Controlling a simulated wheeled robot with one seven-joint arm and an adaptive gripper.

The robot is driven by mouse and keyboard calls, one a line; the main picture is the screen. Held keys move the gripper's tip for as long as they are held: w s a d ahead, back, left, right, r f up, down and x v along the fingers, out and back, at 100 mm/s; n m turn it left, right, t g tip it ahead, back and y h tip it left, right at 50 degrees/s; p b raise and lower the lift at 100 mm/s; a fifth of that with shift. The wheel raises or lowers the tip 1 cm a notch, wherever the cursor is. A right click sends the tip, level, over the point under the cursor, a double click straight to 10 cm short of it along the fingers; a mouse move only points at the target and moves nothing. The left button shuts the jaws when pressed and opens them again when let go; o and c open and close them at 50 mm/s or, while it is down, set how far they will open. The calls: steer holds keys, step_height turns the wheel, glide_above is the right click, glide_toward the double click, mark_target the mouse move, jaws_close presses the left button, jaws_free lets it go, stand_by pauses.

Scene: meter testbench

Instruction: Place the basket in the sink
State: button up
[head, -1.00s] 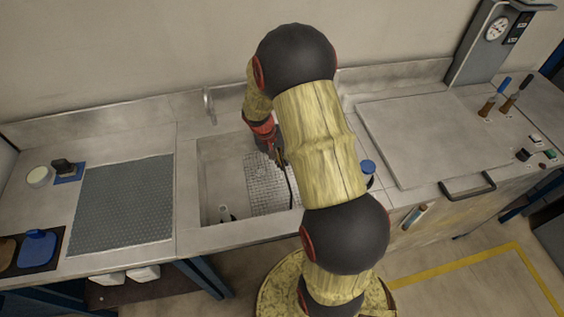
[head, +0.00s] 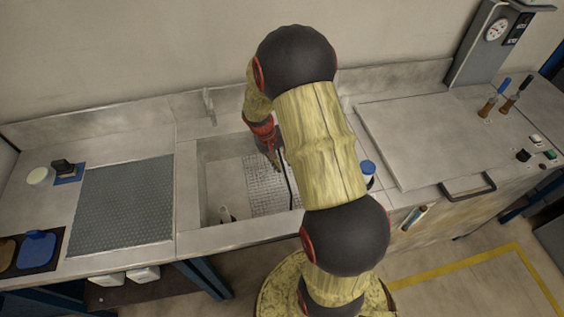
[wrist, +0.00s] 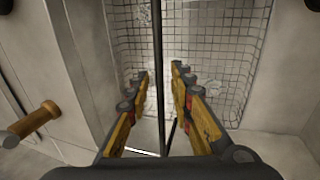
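The wire-mesh basket (head: 266,190) is inside the sink (head: 217,170), in its right part, below the rim. Its thin dark handle (head: 289,185) stands up over the mesh. In the wrist view the basket (wrist: 205,45) fills the upper middle, and the handle (wrist: 157,50) runs between my fingers. My gripper (head: 274,160) is over the basket inside the sink opening. In the wrist view my gripper (wrist: 160,72) has its fingertips apart, with gaps visible on both sides of the handle. My arm hides the sink's right side in the head view.
A small cylindrical item (head: 225,214) is at the sink's front left. A faucet (head: 209,105) stands behind the sink. A blue-capped container (head: 368,169) stands right of my arm. A dark textured mat (head: 122,203) lies left of the sink. A flat panel (head: 425,135) lies to the right.

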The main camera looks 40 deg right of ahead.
steer(key=w+a+r+n+t+p, duration=0.1)
steer(key=a+r, duration=0.3)
steer(key=r, duration=0.6)
steer(key=a+r+t+p, duration=0.15)
steer(key=a+r, duration=0.25)
steer(key=r, duration=0.6)
steer(key=s+a+r+n+t+y, duration=0.1)
steer(key=s+a+r+n+t, duration=0.1)
steer(key=s+a+r, duration=0.5)
steer(key=s+a+r+n+t+y, duration=0.1)
steer(key=s+a+r+n+t, duration=0.2)
steer(key=s+a+r, duration=0.4)
steer(key=s+a, duration=0.1)
steer(key=a, duration=0.4)
steer(key=shift+s+y, duration=0.15)
steer(key=shift+y, duration=0.25)
